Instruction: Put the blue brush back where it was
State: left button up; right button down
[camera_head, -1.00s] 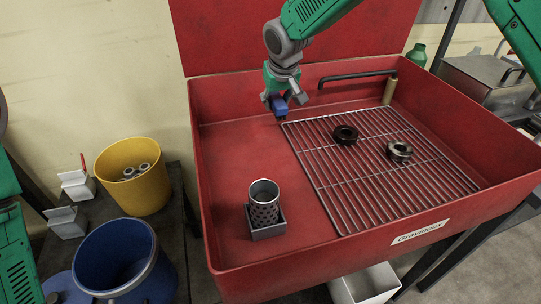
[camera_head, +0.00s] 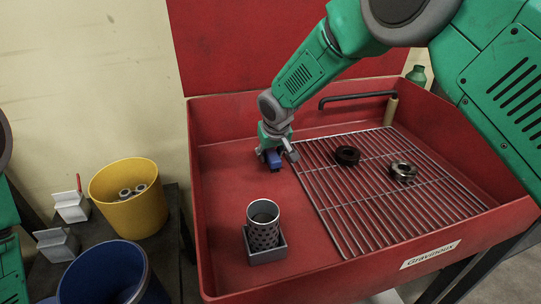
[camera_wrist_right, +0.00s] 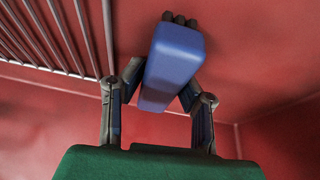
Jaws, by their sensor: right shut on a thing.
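The blue brush (camera_head: 274,161) is in my right gripper (camera_head: 272,154), over the bare floor of the red sink, left of the wire rack. In the right wrist view the blue block (camera_wrist_right: 172,65) is between the two fingers, with dark bristles at its far end. Whether the bristles touch the sink floor I cannot tell. On the left bench stand two pale angled holders: one (camera_head: 72,208) has a red thing in it, and the other (camera_head: 57,245) looks empty. My left gripper is out of view.
A perforated metal cup (camera_head: 264,224) stands in a square grey holder (camera_head: 267,254) on the sink floor. A yellow bucket (camera_head: 133,211) and a blue bucket (camera_head: 101,272) stand left of the sink.

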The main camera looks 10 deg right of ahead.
jog(key=c, duration=1.2)
grip_release()
jog(key=shift+f, duration=0.1)
jog(key=p+v, duration=0.2)
jog(key=v, duration=1)
jog(key=shift+r+p, duration=0.25)
jog(key=shift+p, duration=0.05)
